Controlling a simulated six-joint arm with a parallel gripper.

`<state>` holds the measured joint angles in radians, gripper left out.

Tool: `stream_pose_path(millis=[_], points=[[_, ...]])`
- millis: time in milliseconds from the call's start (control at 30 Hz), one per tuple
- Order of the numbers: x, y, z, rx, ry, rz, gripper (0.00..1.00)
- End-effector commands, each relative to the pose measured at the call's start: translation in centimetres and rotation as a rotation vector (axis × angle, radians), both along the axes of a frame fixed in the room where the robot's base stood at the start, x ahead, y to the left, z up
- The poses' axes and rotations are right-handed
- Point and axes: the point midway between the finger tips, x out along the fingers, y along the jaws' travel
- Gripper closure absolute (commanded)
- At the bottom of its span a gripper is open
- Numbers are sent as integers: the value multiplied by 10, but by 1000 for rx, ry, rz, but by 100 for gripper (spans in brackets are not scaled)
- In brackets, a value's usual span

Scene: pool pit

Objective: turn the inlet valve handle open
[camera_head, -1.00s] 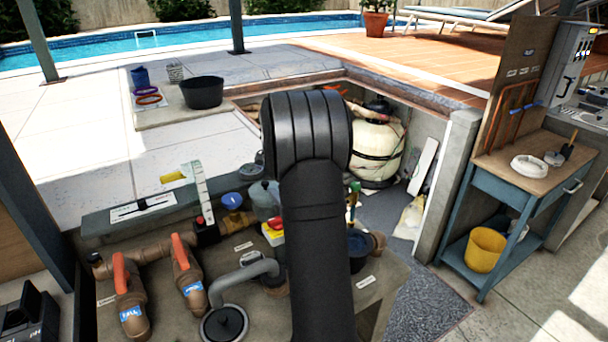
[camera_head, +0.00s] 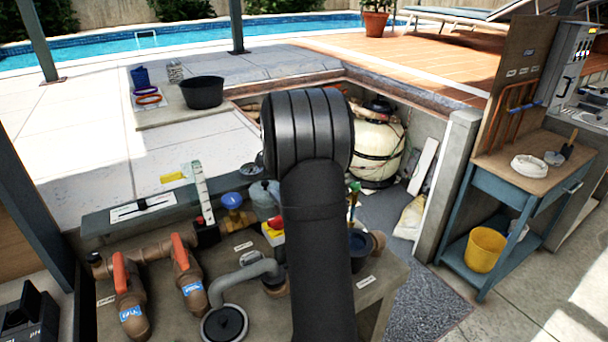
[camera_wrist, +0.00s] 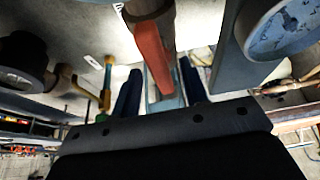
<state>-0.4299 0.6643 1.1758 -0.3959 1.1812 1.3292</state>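In the wrist view my gripper (camera_wrist: 160,85) is open, with one dark blue finger on each side of an orange-red lever handle (camera_wrist: 153,55). The handle shows between the fingers with a gap on both sides, and no grip on it shows. It sits on a brown pipe fitting (camera_wrist: 148,8). In the head view my black arm hides my gripper. Two brown valves with orange handles stand at the lower left, one handle (camera_head: 120,272) left of the other handle (camera_head: 180,252). I cannot tell which valve the wrist view shows.
A grey curved pipe (camera_head: 240,276), a blue-topped valve (camera_head: 232,201) and a red-yellow switch (camera_head: 274,232) crowd the bench near my arm. A cream filter tank (camera_head: 376,150) stands behind. A round blue-white face (camera_wrist: 285,28) is close to the right finger.

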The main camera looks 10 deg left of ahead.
Motion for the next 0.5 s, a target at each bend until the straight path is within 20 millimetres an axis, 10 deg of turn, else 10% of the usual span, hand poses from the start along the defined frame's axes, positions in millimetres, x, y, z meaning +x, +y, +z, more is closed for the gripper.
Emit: stream_pose_path(millis=[500], points=[[-9,9,31,2,-4,1,60]])
